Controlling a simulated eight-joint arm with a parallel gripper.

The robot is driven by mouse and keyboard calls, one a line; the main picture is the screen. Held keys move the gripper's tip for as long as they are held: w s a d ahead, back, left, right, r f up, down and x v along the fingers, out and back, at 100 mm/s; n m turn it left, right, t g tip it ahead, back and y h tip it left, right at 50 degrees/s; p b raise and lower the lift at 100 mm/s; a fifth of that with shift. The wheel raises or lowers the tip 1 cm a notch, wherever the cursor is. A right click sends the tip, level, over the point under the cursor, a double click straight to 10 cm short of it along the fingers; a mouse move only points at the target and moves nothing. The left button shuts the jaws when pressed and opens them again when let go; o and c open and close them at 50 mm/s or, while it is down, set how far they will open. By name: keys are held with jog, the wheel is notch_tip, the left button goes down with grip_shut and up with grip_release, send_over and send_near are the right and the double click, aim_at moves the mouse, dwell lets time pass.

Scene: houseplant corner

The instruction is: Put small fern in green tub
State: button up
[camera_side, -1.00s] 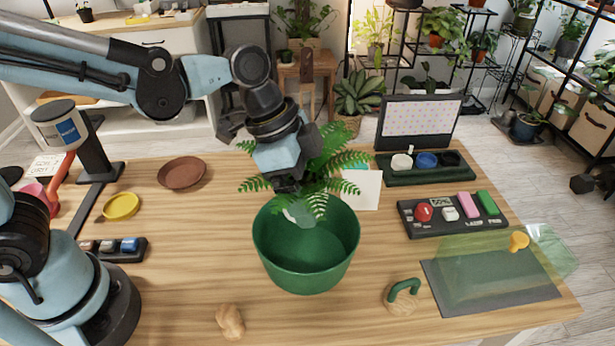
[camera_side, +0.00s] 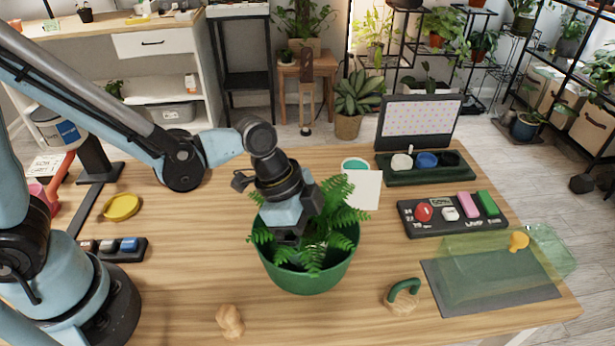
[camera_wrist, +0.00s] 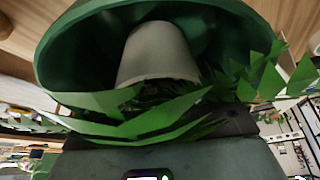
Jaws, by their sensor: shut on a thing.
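The small fern (camera_side: 335,215) is down inside the green tub (camera_side: 308,281), with its fronds spreading at and over the rim. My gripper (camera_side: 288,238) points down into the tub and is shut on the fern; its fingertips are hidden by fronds. In the wrist view, the fern's pale pot (camera_wrist: 160,55) lies within the round opening of the tub (camera_wrist: 65,50), with fronds (camera_wrist: 140,120) between it and my gripper. I cannot tell whether the pot touches the tub's floor.
A yellow saucer (camera_side: 121,207) lies at the left. A green-handled tool (camera_side: 403,294) and a tan lump (camera_side: 229,321) lie near the front edge. A button panel (camera_side: 452,215) and a clear green cover (camera_side: 505,255) are at the right.

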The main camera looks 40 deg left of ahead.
jog(key=shift+f, duration=0.45)
jog(key=shift+f, duration=0.1)
jog(key=o, duration=1.1)
jog(key=shift+o, duration=0.2)
jog(key=v, duration=1.2)
jog(key=shift+s, duration=0.1)
jog(key=a+n+t+y, duration=0.4)
jog(key=a+n+t, duration=0.1)
jog(key=a+n, duration=0.8)
jog(key=shift+s+a+r+n+t, duration=0.25)
jog(key=shift+s+a+n+t, duration=0.05)
jog(key=shift+a, duration=0.7)
